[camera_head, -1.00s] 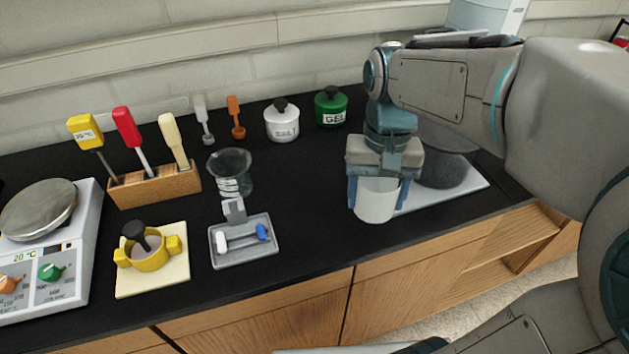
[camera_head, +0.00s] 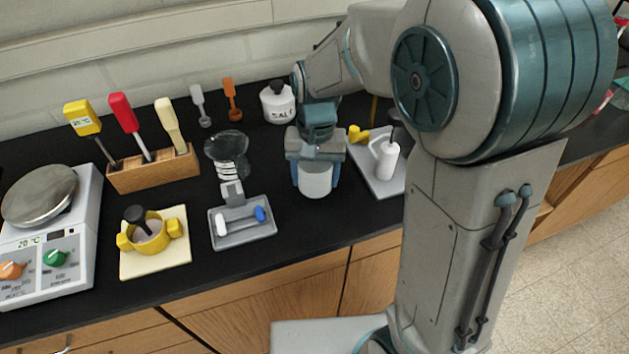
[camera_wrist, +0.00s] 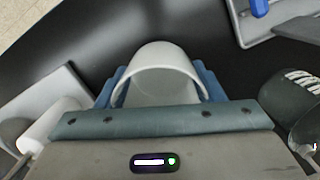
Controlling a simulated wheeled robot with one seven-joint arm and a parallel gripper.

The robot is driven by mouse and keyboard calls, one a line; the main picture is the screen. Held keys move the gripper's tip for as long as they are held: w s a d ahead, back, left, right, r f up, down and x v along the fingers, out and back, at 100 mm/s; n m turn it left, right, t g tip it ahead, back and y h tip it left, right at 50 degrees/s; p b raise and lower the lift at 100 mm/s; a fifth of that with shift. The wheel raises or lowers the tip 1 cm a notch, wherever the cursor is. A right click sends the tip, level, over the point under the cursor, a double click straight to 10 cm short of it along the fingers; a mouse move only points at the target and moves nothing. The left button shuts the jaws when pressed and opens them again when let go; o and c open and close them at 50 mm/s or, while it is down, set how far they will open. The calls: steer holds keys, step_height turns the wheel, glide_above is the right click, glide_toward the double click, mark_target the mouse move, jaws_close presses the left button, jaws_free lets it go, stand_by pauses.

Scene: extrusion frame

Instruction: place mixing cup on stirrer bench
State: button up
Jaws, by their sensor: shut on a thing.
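The mixing cup is a plain white cup (camera_head: 316,180), held upright between the blue fingers of my gripper (camera_head: 316,176), over the black bench top right of the small grey tray. I cannot tell its exact height above the bench. In the wrist view the cup (camera_wrist: 162,72) shows its open rim between the two blue fingers, and my gripper (camera_wrist: 162,92) is shut on it. The stirrer bench is not clearly identifiable; the hot-plate-like unit with a round metal plate (camera_head: 40,194) and knobs stands at the far left.
A yellow-handled pot (camera_head: 150,236) sits on a cream board. The white salt jar (camera_head: 278,104) is behind.

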mark_target(315, 185)
steer(key=shift+f, duration=1.55)
steer(key=shift+f, duration=0.2)
steer(key=o, duration=0.9)
steer(key=shift+o, duration=0.2)
steer(key=shift+r, duration=0.1)
